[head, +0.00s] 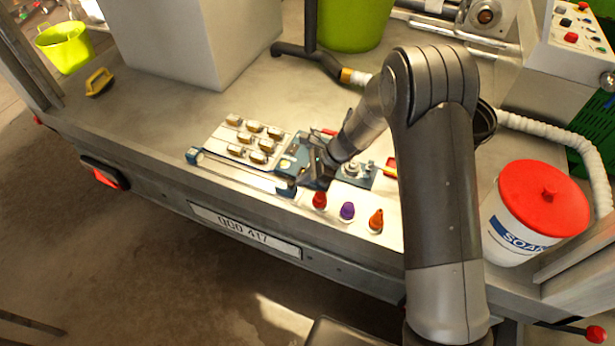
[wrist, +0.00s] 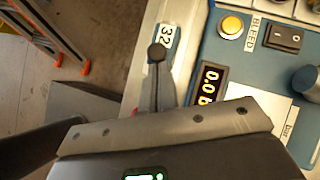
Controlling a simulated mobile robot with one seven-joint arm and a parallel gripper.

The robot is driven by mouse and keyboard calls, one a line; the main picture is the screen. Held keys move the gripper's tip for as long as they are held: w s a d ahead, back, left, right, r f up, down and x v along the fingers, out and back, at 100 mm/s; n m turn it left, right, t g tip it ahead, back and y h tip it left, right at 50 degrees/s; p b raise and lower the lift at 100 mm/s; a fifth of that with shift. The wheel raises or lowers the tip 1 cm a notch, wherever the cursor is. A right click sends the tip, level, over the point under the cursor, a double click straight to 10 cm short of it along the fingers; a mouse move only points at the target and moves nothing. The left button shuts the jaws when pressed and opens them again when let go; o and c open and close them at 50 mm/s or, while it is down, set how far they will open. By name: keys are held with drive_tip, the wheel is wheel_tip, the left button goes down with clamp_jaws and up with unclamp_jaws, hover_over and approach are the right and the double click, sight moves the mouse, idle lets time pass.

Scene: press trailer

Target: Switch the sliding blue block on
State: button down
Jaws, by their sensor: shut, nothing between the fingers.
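A long pale slide rail (head: 238,173) runs along the trailer's front edge in the head view. A small blue block (head: 193,155) sits at its left end, and another blue piece (head: 286,190) sits at its right end by my gripper. I cannot tell for sure which one slides. In the wrist view a blue piece with a "32" label (wrist: 167,36) lies just beyond my fingertips. My gripper (head: 302,183) is shut and empty, low over the right end of the rail. Its dark tip (wrist: 157,53) overlaps the blue piece in the wrist view; contact is unclear.
A blue panel with a lit yellow button (wrist: 231,26), a black rocker switch (wrist: 283,38) and a digital display (wrist: 208,84) lies right of my fingers. Red (head: 319,200), purple (head: 347,211) and orange (head: 376,221) knobs stand close by. A soap bucket (head: 518,235) stands at right.

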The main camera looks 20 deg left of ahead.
drive_tip(key=a, duration=2.3)
drive_tip(key=shift+a, duration=0.25)
drive_tip(key=shift+d, duration=0.1)
drive_tip(key=shift+w+d, duration=0.15)
drive_tip(key=shift+d, duration=0.15)
drive_tip(key=shift+w+d+r, duration=0.2)
drive_tip(key=shift+w+d, duration=0.15)
drive_tip(key=shift+d, duration=0.3)
drive_tip(key=shift+w+d+r, duration=0.15)
drive_tip(key=shift+w+d, duration=0.2)
drive_tip(key=shift+d, duration=0.25)
drive_tip(key=v, duration=1)
drive_tip(key=shift+w+d+r, duration=0.1)
